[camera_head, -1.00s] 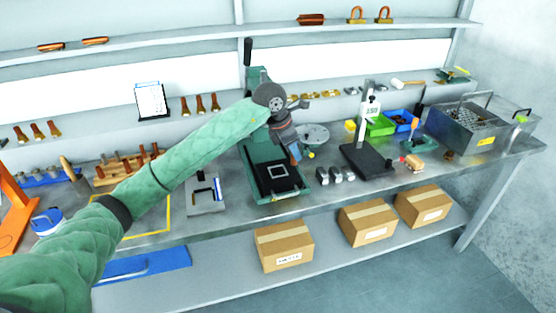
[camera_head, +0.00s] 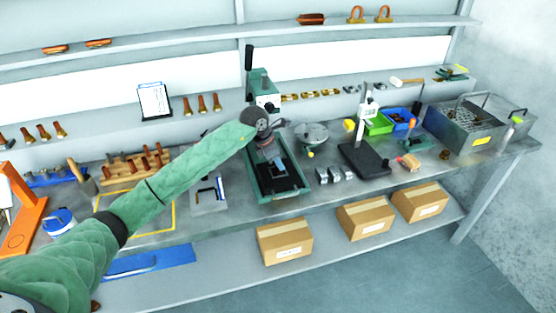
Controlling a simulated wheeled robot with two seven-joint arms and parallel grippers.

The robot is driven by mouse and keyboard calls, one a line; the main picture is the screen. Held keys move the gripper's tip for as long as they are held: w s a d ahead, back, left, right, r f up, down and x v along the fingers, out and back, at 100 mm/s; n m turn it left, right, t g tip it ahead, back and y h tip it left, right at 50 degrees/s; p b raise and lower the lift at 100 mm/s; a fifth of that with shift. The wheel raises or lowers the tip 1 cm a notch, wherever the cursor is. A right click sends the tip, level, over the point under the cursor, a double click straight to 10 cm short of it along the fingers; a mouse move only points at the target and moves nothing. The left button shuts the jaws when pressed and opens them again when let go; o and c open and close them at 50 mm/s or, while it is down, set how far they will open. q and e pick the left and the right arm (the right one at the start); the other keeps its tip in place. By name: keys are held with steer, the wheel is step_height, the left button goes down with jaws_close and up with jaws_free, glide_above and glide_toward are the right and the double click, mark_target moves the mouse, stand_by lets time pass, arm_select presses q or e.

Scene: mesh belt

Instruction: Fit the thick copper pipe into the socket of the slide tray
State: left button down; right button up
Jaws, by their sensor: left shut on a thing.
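My left arm reaches in from the left, and my left gripper (camera_head: 278,165) points down over the slide tray. The slide tray (camera_head: 274,193) is the dark bed with a green rim on the green press. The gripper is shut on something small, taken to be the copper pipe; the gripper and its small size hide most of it. The tray's socket is largely hidden behind the gripper, with part of a pale square outline showing below. I cannot tell whether the held piece touches the tray. My right gripper is out of view.
The green press head (camera_head: 262,90) stands just behind the tray. A round grey plate (camera_head: 313,132), metal blocks (camera_head: 335,174) and a black-based stand (camera_head: 365,160) are to its right. A grey fixture (camera_head: 208,193) is on its left. Cardboard boxes (camera_head: 285,240) sit on the lower shelf.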

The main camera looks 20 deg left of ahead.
arm_select(q)
steer(key=shift+f, duration=0.3)
steer(key=shift+f, duration=0.15)
steer(key=c, duration=1.3)
jaws_free()
steer(key=shift+r, duration=0.2)
